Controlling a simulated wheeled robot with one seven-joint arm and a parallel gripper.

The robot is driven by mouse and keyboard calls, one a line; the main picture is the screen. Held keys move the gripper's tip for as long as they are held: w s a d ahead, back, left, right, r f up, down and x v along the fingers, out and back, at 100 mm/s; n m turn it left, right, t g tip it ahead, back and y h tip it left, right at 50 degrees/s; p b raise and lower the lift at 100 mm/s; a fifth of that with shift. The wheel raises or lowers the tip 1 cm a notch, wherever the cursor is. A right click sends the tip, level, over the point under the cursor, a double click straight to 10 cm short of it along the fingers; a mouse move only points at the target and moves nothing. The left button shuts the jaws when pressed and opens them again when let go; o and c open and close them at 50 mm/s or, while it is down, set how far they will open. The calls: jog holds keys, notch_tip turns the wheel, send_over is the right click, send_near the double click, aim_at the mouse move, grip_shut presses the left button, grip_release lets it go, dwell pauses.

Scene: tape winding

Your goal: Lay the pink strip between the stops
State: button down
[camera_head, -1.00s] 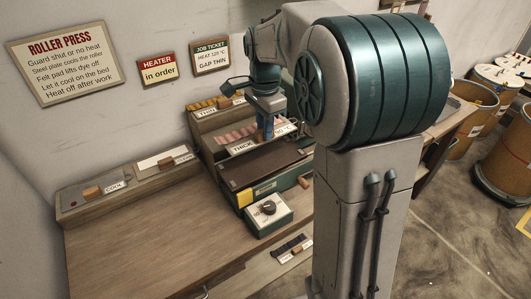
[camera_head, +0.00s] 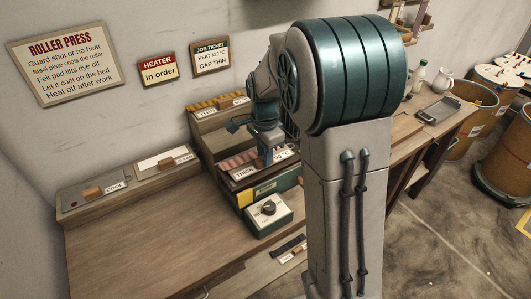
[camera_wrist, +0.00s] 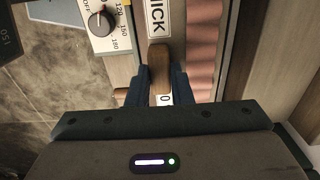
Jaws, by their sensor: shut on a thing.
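My gripper (camera_head: 272,156) is over the press on the table. In the wrist view its two blue fingers (camera_wrist: 158,88) close on a brown wooden handle (camera_wrist: 159,56) beside the THICK label (camera_wrist: 157,15). In the head view the piece labelled THICK (camera_head: 244,172) lies across the front of the press. A pink ribbed part (camera_head: 238,160) runs just behind that label, and also shows in the wrist view (camera_wrist: 204,60). I cannot tell a separate pink strip from it, nor make out the stops. My arm hides the press's right end.
A dial box (camera_head: 268,214) stands before the press. A piece labelled THIN (camera_head: 208,113) with a yellow ribbed part is behind. Boards labelled COOL (camera_head: 115,187) and another (camera_head: 165,160) lie along the wall. The front left tabletop (camera_head: 150,240) is clear.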

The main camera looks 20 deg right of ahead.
jog(key=shift+f, duration=0.35)
jog(key=c, duration=1.3)
grip_release()
jog(key=shift+r, duration=0.2)
notch_tip(320, 180, up, 11)
jog(key=s+f+n+t, duration=0.3)
jog(key=s+n, duration=1.1)
jog(key=s, duration=0.7)
jog(key=shift+f, duration=0.2)
jog(key=shift+d, duration=0.1)
